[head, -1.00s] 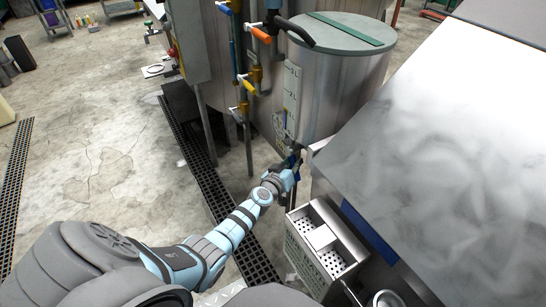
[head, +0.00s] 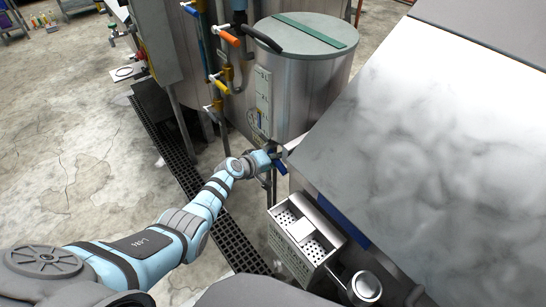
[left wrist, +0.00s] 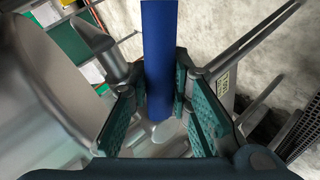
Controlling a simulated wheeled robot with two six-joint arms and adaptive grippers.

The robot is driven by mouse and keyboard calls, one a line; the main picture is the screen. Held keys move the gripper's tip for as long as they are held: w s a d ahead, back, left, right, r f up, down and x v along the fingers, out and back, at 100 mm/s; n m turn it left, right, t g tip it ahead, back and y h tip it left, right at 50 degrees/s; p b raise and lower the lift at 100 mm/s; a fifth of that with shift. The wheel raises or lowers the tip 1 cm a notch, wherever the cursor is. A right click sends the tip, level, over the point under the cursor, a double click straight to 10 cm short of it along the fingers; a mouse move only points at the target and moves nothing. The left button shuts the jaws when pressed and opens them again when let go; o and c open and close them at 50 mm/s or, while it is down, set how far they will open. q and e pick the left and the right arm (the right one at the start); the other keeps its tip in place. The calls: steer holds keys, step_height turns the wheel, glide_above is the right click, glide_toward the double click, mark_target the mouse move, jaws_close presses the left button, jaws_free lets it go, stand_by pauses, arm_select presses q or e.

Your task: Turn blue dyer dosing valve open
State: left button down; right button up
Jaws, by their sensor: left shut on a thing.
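The blue valve handle (left wrist: 158,50) stands upright between the fingers of my left gripper (left wrist: 165,110) in the left wrist view. The teal finger pads close in on both sides of it. In the head view my left gripper (head: 274,157) is low at the front of the steel drum dyer (head: 300,90), beside the corner of a metal table. Only a small bit of blue shows there. The valve body is mostly hidden by the gripper. My right gripper is in neither view.
A large steel tabletop (head: 420,130) fills the right side, close to my left gripper. A perforated metal box (head: 300,232) stands below it. Pipes with orange (head: 229,39) and yellow (head: 221,86) valve handles rise left of the drum. Open floor lies left.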

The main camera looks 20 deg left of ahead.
arm_select(q)
steer(key=shift+s+d+r+n+g+h, duration=0.1)
steer(key=shift+r+n+g+h, duration=0.25)
steer(key=shift+n+h, duration=0.25)
steer(key=shift+r+n+g+h+b, duration=0.35)
steer(key=shift+r+n+h+b, duration=0.1)
steer(key=shift+n+h+b, duration=0.1)
steer(key=shift+r, duration=0.1)
steer(key=c, duration=1.4)
jaws_free()
steer(key=shift+c, duration=0.2)
steer(key=shift+s+a+r, duration=0.1)
steer(key=shift+s+a, duration=0.1)
steer(key=v, duration=1.1)
steer(key=shift+r, duration=0.15)
